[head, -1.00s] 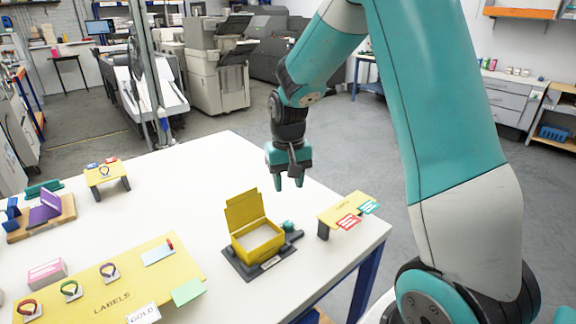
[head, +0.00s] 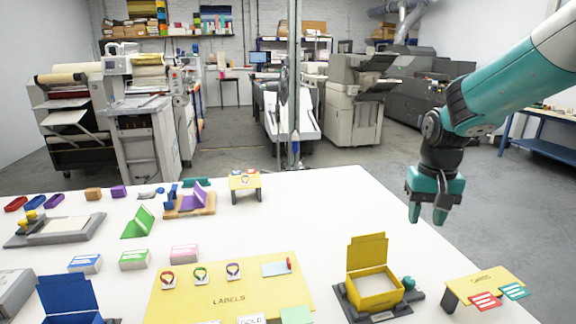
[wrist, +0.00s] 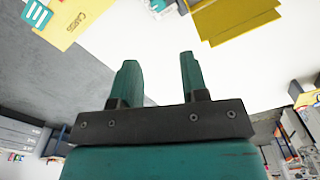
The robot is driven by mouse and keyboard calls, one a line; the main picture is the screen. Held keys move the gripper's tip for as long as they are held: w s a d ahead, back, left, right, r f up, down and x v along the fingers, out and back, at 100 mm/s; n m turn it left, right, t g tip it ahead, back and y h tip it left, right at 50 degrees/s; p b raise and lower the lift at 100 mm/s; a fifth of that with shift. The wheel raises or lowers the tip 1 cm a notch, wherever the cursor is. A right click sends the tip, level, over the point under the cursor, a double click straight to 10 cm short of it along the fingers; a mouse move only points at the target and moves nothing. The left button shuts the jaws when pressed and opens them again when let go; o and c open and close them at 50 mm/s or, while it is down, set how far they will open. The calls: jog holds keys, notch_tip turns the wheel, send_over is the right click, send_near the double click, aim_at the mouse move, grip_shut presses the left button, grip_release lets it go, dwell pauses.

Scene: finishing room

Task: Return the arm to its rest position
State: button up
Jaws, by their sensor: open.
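My gripper (head: 428,214) hangs fingers down at the right of the head view, above and beyond the table's right edge. Its two teal fingers are apart with nothing between them, and the wrist view shows the same open gripper (wrist: 158,80). My arm reaches in from the upper right. The open yellow box (head: 375,288) stands below and to the left of my gripper, apart from it. Part of the yellow box shows at the top of the wrist view (wrist: 235,20).
The white table (head: 330,225) holds a yellow labels mat (head: 240,303), a yellow cards stand (head: 480,284), a blue open box (head: 68,297) and a small yellow stand (head: 244,182). Large machines stand behind. Open floor lies right of the table.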

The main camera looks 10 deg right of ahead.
jog(key=s+a+r+n+y, duration=0.2)
jog(key=s+a+n, duration=0.3)
jog(key=s+a, duration=0.6)
jog(key=s+a+r+n+y, duration=0.2)
jog(key=s+a+n, duration=0.4)
jog(key=s+a, duration=0.5)
jog(key=shift+r, duration=0.5)
